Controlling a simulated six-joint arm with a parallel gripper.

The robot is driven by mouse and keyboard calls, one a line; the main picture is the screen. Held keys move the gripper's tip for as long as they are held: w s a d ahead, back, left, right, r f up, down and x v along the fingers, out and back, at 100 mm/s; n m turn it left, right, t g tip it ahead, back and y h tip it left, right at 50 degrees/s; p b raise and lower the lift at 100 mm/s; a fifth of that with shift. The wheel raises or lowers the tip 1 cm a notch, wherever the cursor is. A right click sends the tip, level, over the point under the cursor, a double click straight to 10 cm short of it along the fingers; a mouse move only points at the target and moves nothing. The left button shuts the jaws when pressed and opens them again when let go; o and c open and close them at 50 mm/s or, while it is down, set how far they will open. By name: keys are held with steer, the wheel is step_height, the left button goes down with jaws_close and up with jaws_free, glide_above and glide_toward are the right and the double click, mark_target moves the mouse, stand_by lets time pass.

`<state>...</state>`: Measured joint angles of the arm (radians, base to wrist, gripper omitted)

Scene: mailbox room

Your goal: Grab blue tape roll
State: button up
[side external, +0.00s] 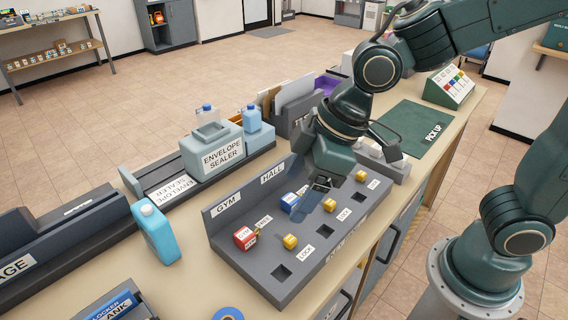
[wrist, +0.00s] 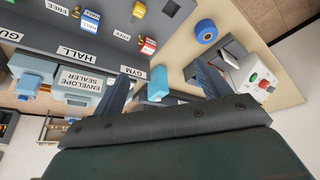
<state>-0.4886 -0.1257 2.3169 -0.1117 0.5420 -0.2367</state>
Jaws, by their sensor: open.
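The blue tape roll (side external: 228,314) lies on the tan counter at the bottom edge of the side external view, partly cut off. In the wrist view the whole blue roll (wrist: 206,31) shows on the tan surface, beyond and to the right of the fingers. My gripper (side external: 320,185) hangs over the grey GYM/HALL panel, well away from the roll, which lies toward the lower left. In the wrist view my gripper (wrist: 162,70) has its two fingers spread apart, with nothing held between them.
The grey panel (side external: 285,279) carries a red block (side external: 244,237), a blue block (side external: 290,203) and yellow pieces. A light-blue bottle (side external: 158,234) stands left of it. The envelope sealer (side external: 215,152) is behind. A white button box (wrist: 255,82) is near the roll in the wrist view.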

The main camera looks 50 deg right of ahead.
steer(key=s+a+f+n+g, duration=0.1)
steer(key=a+f+n, duration=0.1)
steer(key=a, duration=0.4)
steer(key=a+f+n, duration=0.2)
steer(key=a+f, duration=0.3)
steer(key=a, duration=0.1)
steer(key=shift+s+a+f+g+y, duration=0.15)
steer(key=shift+s+g+y, duration=0.2)
steer(key=shift+g+y, duration=0.05)
glide_toward(238, 317)
steer(key=shift+w+a+f, duration=0.25)
steer(key=shift+a+f, duration=0.3)
steer(key=shift+f, duration=0.25)
steer(key=shift+w+a+f, duration=0.25)
steer(key=shift+a+f, duration=0.35)
steer(key=shift+f, duration=0.2)
steer(key=shift+w+a+f, duration=0.2)
steer(key=shift+a+f, duration=0.35)
steer(key=shift+f, duration=0.25)
steer(key=shift+f, duration=0.1)
steer(key=shift+x, duration=2.5)
steer(key=c, duration=1.1)
step_height(238, 317, up, 20)
